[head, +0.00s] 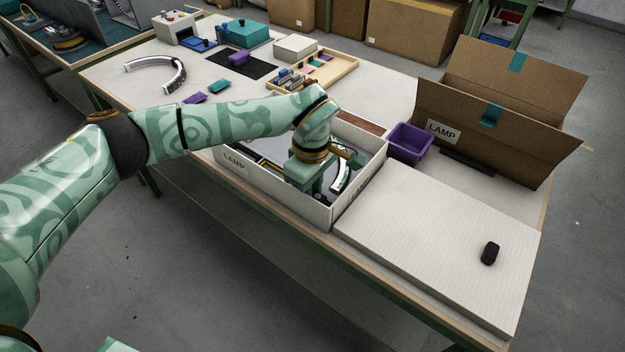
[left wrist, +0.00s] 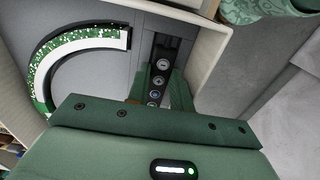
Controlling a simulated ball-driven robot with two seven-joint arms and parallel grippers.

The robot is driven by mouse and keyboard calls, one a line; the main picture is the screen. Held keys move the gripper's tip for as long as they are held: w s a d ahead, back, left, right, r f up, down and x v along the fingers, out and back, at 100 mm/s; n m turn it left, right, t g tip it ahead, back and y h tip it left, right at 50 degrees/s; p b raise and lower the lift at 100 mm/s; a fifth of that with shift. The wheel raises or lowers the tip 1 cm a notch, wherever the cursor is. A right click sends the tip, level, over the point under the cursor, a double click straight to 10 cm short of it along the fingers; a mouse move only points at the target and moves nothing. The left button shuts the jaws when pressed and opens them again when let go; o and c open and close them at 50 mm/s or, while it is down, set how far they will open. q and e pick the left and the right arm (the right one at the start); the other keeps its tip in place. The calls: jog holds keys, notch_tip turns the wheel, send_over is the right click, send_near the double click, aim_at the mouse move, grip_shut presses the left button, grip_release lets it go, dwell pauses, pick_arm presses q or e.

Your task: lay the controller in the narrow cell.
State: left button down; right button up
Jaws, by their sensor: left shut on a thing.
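My left gripper (head: 318,194) reaches down into the open white box marked LAMP (head: 235,162). In the left wrist view its fingers (left wrist: 159,88) are shut on the controller (left wrist: 160,68), a slim black bar with several round buttons. The controller is over or in the narrow strip of the box beside the right-hand wall (left wrist: 208,50); I cannot tell whether it touches the floor. A glittering green and white arc (left wrist: 75,48) lies in the wider cell to the left. My arm hides much of the box in the head view. My right gripper does not show.
A white lid-like panel (head: 420,250) with a small black object (head: 490,253) lies to the right. A purple bin (head: 410,142) and an open LAMP carton (head: 500,115) stand behind it. A wooden tray (head: 335,72) and another arc (head: 155,66) are farther back.

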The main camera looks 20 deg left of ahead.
pick_arm(q)
jog(key=shift+f, duration=0.1)
dwell(0.3)
jog(key=c, duration=1.2)
grip_release()
jog(key=shift+o, duration=0.2)
notch_tip(320, 180, up, 16)
jog(key=p, duration=0.4)
